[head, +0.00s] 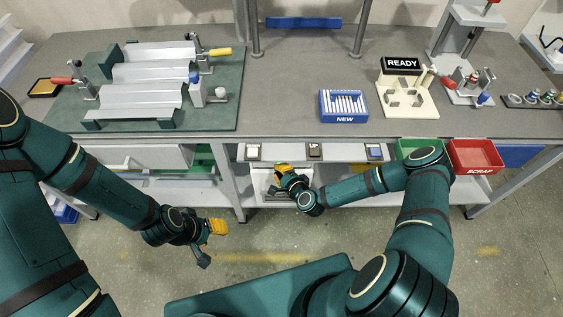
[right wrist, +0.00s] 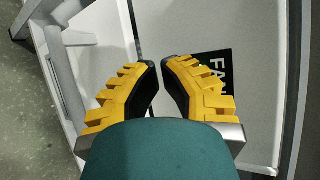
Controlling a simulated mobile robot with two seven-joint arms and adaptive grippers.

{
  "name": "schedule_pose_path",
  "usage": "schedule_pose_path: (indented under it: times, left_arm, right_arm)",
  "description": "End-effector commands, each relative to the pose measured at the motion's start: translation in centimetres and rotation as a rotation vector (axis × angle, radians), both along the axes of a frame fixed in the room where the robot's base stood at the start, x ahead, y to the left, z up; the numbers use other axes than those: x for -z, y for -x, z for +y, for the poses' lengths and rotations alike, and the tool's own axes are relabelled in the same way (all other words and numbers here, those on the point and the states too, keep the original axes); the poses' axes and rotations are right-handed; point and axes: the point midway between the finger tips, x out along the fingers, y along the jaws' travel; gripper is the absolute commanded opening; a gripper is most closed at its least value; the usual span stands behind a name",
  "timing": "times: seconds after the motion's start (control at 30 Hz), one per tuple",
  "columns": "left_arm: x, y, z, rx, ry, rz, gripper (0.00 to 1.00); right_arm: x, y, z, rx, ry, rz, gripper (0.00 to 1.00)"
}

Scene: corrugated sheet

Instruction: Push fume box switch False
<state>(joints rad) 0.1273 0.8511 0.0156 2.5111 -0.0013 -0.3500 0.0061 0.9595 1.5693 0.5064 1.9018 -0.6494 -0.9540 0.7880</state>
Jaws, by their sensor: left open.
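A black label reading "FAN" (right wrist: 222,66) sits on a pale panel (right wrist: 190,25) in the right wrist view, its lower part hidden by my right gripper's finger. Which part is the fume box switch I cannot tell. My right gripper (head: 281,172) is below that edge, in front of a white box (head: 266,186); its yellow fingers (right wrist: 160,66) have tips very close together with nothing visible between them. Whether it touches the panel is unclear. My left gripper (head: 212,243) is open and empty over the floor, away from the bench.
A green bin (head: 418,147) and red SCRAP bin (head: 476,156) hang at the right.

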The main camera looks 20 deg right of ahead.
Motion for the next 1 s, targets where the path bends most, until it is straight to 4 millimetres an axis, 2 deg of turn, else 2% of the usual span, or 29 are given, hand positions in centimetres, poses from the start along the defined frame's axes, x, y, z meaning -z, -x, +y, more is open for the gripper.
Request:
schedule_pose_path:
  times: [0.57, 1.0]
  left_arm:
    - [0.3, 0.0, 0.0, 0.0, 0.0, 0.0, 0.47]
    - [0.1, 0.0, 0.0, 0.0, 0.0, 0.0, 0.47]
  right_arm:
    - [0.0, -0.4, -0.1, 0.0, 0.0, 0.0, 0.0]
    - [0.0, 1.1, 0.3, 0.0, 0.0, -0.001, 0.0]
